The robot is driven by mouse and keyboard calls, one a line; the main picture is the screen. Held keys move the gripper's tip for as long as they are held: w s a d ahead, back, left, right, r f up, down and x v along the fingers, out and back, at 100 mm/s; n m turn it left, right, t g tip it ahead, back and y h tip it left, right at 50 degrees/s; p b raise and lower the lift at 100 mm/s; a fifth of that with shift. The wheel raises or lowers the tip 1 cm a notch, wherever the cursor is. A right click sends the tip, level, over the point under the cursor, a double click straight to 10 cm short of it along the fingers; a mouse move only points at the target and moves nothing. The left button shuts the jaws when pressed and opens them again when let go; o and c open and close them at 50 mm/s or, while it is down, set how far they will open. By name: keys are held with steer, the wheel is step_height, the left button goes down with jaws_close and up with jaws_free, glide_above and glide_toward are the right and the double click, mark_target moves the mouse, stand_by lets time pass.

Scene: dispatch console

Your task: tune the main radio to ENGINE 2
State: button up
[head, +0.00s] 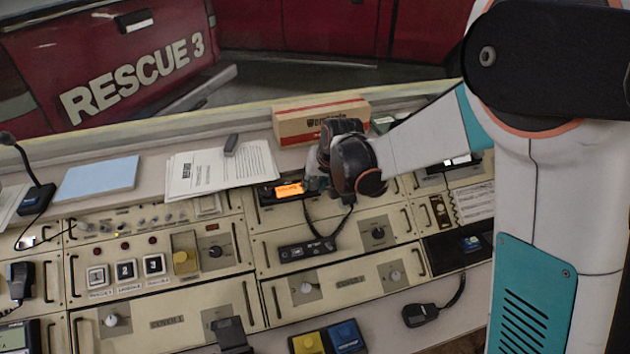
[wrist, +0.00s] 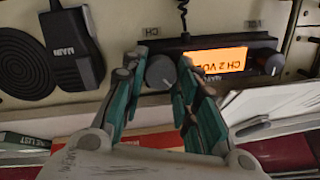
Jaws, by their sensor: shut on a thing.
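The main radio is a black unit with a lit orange display (head: 290,189), set in the upper part of the console panel. In the wrist view its display (wrist: 217,60) is upside down and appears to read "CH 2 VO…", partly cut off by a finger. "MAIN" is printed on the radio beside the display. A grey round knob (wrist: 160,71) sits at one end of the radio, and another knob (wrist: 274,64) at the other end. My gripper (wrist: 158,80) has its teal fingers on both sides of the first knob, shut on it. In the head view my gripper (head: 322,182) hides that end of the radio.
A handset marked MAIN (wrist: 75,52) hangs beside a round speaker grille (wrist: 35,65). A cardboard box (head: 318,121) and papers (head: 215,170) lie on the ledge behind the radio.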

steer(key=shift+n, duration=0.7)
steer(key=o, duration=1.1)
steer(key=v, duration=1.2)
steer(key=shift+a+r, duration=0.1)
